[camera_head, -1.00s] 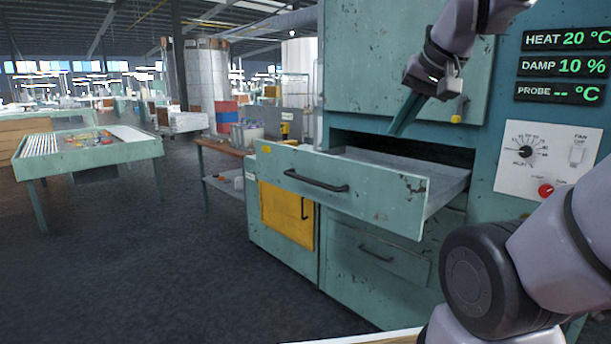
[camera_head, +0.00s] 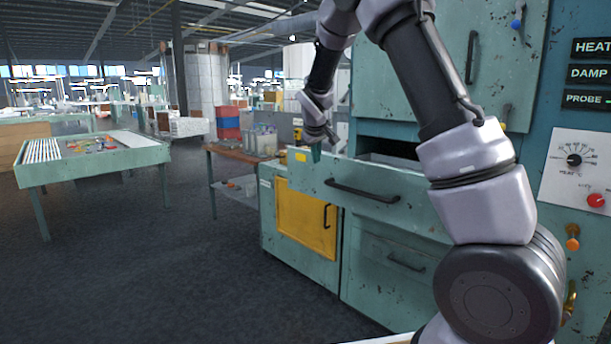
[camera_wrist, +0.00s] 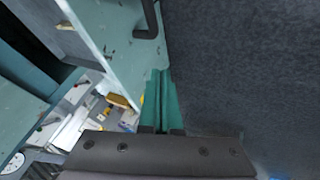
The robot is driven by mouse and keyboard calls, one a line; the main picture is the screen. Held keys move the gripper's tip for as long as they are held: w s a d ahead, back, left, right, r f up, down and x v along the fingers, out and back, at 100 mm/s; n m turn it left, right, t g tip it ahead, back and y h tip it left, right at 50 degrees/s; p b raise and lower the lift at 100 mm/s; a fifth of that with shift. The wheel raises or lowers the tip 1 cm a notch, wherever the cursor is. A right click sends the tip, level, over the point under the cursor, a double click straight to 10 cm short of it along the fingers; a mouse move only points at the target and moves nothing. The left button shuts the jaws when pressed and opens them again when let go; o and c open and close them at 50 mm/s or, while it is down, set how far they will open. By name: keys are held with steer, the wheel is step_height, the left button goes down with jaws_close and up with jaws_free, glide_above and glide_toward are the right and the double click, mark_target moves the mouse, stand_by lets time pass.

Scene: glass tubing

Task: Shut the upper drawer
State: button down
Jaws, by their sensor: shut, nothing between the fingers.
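The upper drawer (camera_head: 400,206) is pulled out of the teal cabinet, with a worn teal front and a dark bar handle (camera_head: 362,190). A strip of its inside and the dark opening behind show above the front. My gripper (camera_head: 316,153) is shut and empty, pointing down at the top left end of the drawer front. In the wrist view its green fingers (camera_wrist: 159,98) lie together beside the outer face of the drawer front (camera_wrist: 118,45), with the handle (camera_wrist: 148,20) beyond. I cannot tell whether they touch it. My arm hides the drawer's right part.
Below the drawer are a yellow door (camera_head: 303,218) and a lower drawer (camera_head: 395,245). A control panel (camera_head: 578,165) is at the right. A wooden-topped bench (camera_head: 232,152) stands left of the cabinet. The dark floor (camera_head: 190,270) in front is clear.

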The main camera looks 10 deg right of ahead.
mark_target(317, 175)
steer(key=shift+n, duration=0.3)
steer(key=x, duration=0.4)
steer(key=w+x, duration=0.1)
steer(key=x, duration=0.3)
steer(key=w+r+x, duration=0.1)
steer(key=x, duration=0.4)
steer(key=shift+a, duration=0.15)
steer(key=shift+w+d, duration=0.4)
steer(key=shift+d, duration=0.1)
